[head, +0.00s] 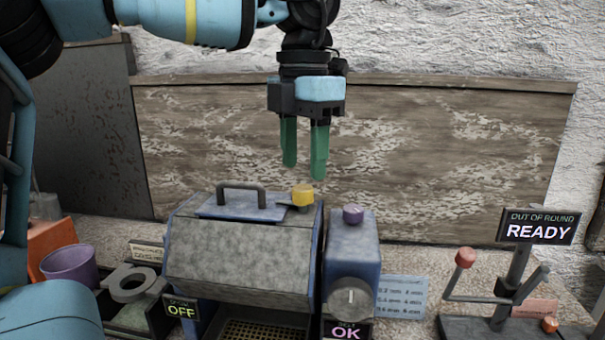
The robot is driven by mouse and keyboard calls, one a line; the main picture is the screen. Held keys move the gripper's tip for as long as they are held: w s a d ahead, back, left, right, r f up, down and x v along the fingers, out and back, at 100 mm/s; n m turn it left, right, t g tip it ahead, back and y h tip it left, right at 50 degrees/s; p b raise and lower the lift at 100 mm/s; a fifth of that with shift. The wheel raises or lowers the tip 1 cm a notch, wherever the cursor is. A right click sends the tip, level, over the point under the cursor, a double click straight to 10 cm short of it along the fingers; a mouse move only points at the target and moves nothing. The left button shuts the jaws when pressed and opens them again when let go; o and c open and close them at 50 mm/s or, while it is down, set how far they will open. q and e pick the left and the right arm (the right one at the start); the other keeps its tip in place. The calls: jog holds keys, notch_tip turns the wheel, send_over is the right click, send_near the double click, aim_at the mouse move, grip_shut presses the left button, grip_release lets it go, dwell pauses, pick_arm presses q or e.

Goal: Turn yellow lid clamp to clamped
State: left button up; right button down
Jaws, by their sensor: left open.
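The yellow lid clamp (302,195) is a small yellow knob at the right end of the top of a grey machine (238,262) with a sloped lid. A dark lever shows beside the knob. The lid carries a dark handle (241,190) on a blue plate. My left gripper (304,172) hangs above the clamp with its green fingers pointing down. It is open and empty, and its fingertips look apart from the knob. My right gripper is not in view.
A blue-grey box with a purple knob (352,214) and a round dial (350,298) stands right of the machine. A red-knobbed lever (465,257) and a READY sign (538,228) are further right. A purple cup (70,265) and grey ring (131,284) are at left. A wooden board stands behind.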

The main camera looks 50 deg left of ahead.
aim_at(303, 187)
pick_arm(q)
jog(key=shift+r, duration=1.85)
